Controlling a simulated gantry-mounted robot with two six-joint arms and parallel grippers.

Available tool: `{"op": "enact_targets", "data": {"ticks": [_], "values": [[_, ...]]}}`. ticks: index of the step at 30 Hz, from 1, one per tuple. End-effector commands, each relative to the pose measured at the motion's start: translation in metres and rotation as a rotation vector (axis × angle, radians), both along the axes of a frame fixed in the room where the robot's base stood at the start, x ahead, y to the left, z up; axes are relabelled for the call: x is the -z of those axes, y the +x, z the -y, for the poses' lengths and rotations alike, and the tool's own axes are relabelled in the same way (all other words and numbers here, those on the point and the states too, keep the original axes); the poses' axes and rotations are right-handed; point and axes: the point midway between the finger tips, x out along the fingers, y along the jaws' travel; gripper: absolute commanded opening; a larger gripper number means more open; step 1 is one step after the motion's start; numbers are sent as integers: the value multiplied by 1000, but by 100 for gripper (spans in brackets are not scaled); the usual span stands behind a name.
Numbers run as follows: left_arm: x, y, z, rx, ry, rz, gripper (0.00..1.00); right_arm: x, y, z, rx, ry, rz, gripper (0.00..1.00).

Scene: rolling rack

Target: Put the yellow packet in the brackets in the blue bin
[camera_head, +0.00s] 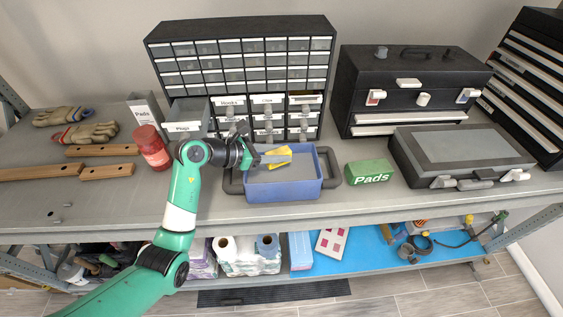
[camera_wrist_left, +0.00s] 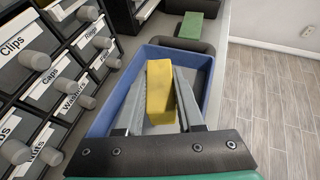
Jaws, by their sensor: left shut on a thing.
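The yellow packet (camera_head: 279,152) is between the fingers of my left gripper (camera_head: 275,158), which is shut on it. The wrist view shows the packet (camera_wrist_left: 160,88) as a yellow block standing between the two grey fingers, over the blue bin (camera_wrist_left: 108,117). In the head view the blue bin (camera_head: 285,190) stands on the bench in front of the drawer cabinet, with a dark handle at each side. The bin floor that shows is grey and bare. I cannot tell whether the packet touches the bin. My right gripper is not in view. No label for brackets is readable.
The small-drawer cabinet (camera_head: 240,65) stands behind the bin, with a drawer labelled Plugs (camera_head: 188,121) pulled out. A red jar (camera_head: 152,147) is left of my arm. The left front bench is mostly clear.

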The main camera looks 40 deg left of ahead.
Motion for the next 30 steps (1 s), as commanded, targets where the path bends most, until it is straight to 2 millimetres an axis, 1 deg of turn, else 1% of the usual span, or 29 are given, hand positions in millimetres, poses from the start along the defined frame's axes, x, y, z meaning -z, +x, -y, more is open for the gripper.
{"op": "enact_targets", "data": {"ticks": [1,3,8,10,15,16,26,27,29,30], "values": [[8,6,-1,0,-1,-1,0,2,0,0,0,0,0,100],[13,11,-2,0,1,1,0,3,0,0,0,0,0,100],[16,14,-3,0,0,2,0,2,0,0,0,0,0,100],[21,17,-4,0,0,1,0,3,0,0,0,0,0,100],[47,17,-3,0,-3,-2,0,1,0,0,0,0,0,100],[49,17,-4,0,-1,0,0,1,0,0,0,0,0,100],[54,17,-4,-1,0,1,0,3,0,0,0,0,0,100],[55,17,-4,-1,0,1,39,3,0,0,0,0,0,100],[54,17,-4,-1,0,1,49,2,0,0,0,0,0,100],[54,17,-4,-1,0,0,57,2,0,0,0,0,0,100]]}}
